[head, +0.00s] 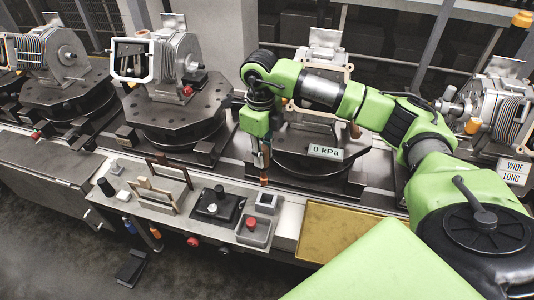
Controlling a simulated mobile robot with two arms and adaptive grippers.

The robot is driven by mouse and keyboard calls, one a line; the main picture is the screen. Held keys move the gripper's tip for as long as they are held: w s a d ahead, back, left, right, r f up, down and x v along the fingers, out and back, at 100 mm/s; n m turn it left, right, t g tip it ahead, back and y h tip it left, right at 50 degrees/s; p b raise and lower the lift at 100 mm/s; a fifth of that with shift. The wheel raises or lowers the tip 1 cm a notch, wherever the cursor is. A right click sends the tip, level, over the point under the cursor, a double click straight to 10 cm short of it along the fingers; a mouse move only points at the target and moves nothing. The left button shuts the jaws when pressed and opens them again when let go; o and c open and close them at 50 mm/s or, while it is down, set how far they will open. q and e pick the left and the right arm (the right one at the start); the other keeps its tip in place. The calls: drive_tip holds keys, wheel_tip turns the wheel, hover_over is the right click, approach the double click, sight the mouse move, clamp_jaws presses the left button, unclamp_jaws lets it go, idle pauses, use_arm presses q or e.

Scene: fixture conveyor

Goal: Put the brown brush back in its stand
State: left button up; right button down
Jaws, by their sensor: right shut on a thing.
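My right gripper (261,160) hangs down over the front edge of the conveyor, its fingers shut on a thin thing with a reddish-brown end (264,181). This looks like the brown brush, mostly hidden by the fingers. Just below it on the bench is a small light-grey block (267,202) with a dark top. I cannot tell whether this block is the stand, or whether the brush touches it. My left gripper is not in view.
A yellow-brown tray (345,233) lies to the right.

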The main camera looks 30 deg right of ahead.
sight(267, 171)
drive_tip(key=shift+d+f+m, duration=0.35)
drive_tip(key=shift+d+m, duration=0.05)
drive_tip(key=shift+m, duration=0.4)
drive_tip(key=shift+d+f+m, duration=0.25)
drive_tip(key=shift+m, duration=0.35)
drive_tip(key=shift+w, duration=0.1)
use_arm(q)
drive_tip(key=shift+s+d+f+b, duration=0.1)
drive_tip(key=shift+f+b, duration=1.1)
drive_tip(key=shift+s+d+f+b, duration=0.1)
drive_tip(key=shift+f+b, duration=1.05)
use_arm(e)
drive_tip(key=shift+f, duration=3.05)
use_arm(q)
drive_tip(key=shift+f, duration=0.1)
use_arm(e)
drive_tip(key=shift+f, duration=0.1)
drive_tip(key=shift+f, duration=0.15)
use_arm(q)
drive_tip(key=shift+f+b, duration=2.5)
drive_tip(key=shift+b, duration=0.1)
use_arm(e)
drive_tip(key=shift+f, duration=3.25)
drive_tip(key=c, duration=1.7)
unclamp_jaws()
drive_tip(key=shift+r, duration=0.1)
